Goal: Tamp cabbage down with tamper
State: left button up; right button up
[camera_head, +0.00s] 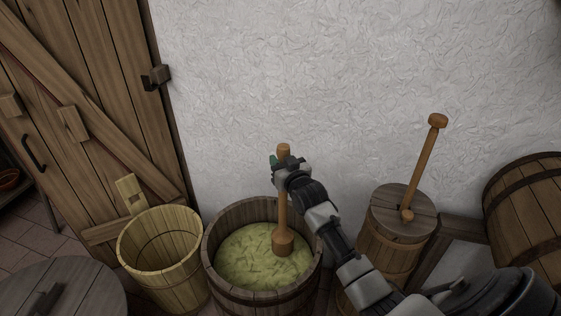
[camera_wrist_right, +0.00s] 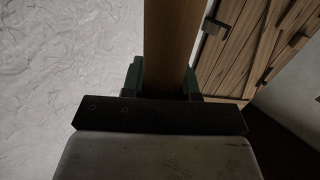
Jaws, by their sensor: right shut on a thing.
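The wooden tamper (camera_head: 283,241) stands nearly upright in the barrel, its wide head down at the cabbage. I cannot tell whether the head presses into the cabbage or only touches it. The shredded green cabbage (camera_head: 240,262) fills the open wooden barrel (camera_head: 213,281) below. My right gripper (camera_head: 281,163) is shut on the tamper's handle near its top end. In the right wrist view the tamper's shaft (camera_wrist_right: 172,45) runs between the green fingers of the gripper (camera_wrist_right: 163,80). My left gripper is not in view.
A pale wooden bucket (camera_head: 160,255) stands left of the barrel, close to it. A churn with a plunger (camera_head: 397,215) stands to the right, behind my right arm. A large cask (camera_head: 530,210) lies at far right. A white wall and a plank door (camera_head: 90,100) are behind.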

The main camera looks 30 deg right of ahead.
jog(key=shift+r, duration=0.15)
notch_tip(320, 180, up, 16)
jog(key=p, duration=1.5)
